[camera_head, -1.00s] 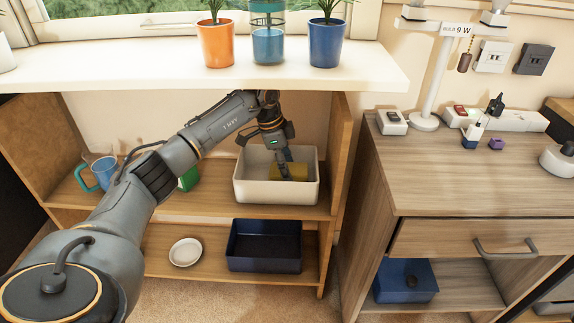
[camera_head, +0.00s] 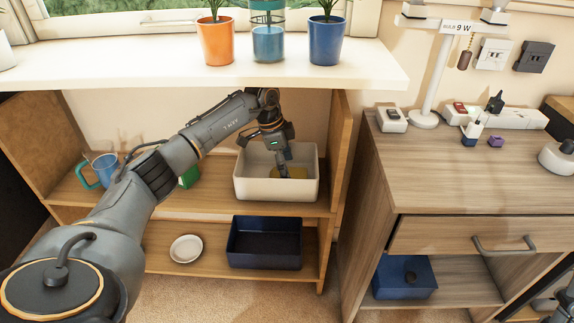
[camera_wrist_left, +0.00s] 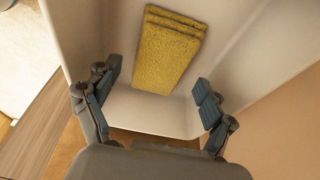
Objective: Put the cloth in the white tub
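The yellow cloth (camera_wrist_left: 168,55) lies folded inside the white tub (camera_head: 276,191), flat against its inner surface. In the head view only a small part of the cloth (camera_head: 297,172) shows above the tub's front wall. My left gripper (camera_head: 283,168) reaches down into the tub beside the cloth. In the left wrist view the fingers of my left gripper (camera_wrist_left: 155,98) are spread wide with nothing between them, and the cloth lies beyond them. A dark grey part at the bottom right corner of the head view may be my right gripper (camera_head: 560,302); its fingers are not clear.
The tub stands on the upper shelf (camera_head: 219,203), under a white sill (camera_head: 150,76) with potted plants. A blue mug (camera_head: 104,169) and a green object (camera_head: 189,178) are to its left. Below are a dark blue bin (camera_head: 264,262) and a white dish (camera_head: 186,249).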

